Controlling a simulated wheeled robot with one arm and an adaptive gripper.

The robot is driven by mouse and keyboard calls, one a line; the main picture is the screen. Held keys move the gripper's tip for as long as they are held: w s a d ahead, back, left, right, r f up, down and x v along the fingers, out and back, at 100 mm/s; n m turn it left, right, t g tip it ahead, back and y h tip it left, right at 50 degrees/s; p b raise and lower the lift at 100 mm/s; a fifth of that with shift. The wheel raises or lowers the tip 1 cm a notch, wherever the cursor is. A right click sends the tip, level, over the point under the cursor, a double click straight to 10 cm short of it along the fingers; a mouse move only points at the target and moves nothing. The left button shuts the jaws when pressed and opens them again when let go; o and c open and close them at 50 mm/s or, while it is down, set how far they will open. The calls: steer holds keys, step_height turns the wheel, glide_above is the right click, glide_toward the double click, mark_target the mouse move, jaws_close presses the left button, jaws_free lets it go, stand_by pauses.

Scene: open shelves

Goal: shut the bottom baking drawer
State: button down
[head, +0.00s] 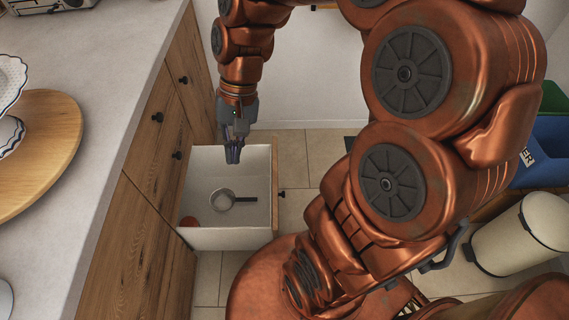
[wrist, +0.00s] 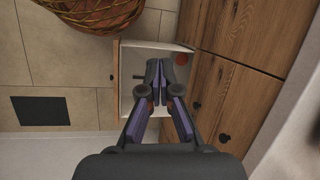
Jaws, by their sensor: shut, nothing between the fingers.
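The bottom drawer (head: 205,240) stands pulled out from the wooden cabinet, with a white inside, a wooden front and a dark knob (head: 281,194) facing right. A small pan or strainer with a dark handle (head: 222,199) and a round red thing (head: 190,221) lie in it. My gripper (head: 233,155) is shut and empty, pointing down over the far part of the drawer. I cannot tell whether it touches the drawer. In the wrist view the fingers (wrist: 158,75) cover much of the drawer (wrist: 127,70).
The countertop (head: 110,70) runs along the left, with a round wooden board (head: 45,140). A cream bin (head: 520,235) and a blue bin (head: 545,150) stand at the right. A woven basket (wrist: 90,12) is near the drawer. Tiled floor lies beyond the drawer front.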

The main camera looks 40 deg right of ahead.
steer(key=w+d+f+m+t+y+b, duration=0.35)
steer(key=w+d+f+m+b, duration=0.6)
steer(key=w+d+f, duration=0.6)
steer(key=s+d+f+m+t+b, duration=0.2)
steer(key=d+f+m+b, duration=0.25)
steer(key=d+f, duration=0.65)
steer(key=s+d+f+m+t+b, duration=0.2)
steer(key=d+f+m+b, duration=0.3)
steer(key=d+f, duration=0.65)
steer(key=w+a+f+m+b, duration=0.1)
steer(key=w+a+f+b, duration=0.1)
steer(key=w+a+f, duration=0.5)
steer(key=a+f, duration=0.1)
steer(key=a, duration=0.2)
steer(key=shift+a+f, duration=0.25)
steer(key=shift+a, duration=0.05)
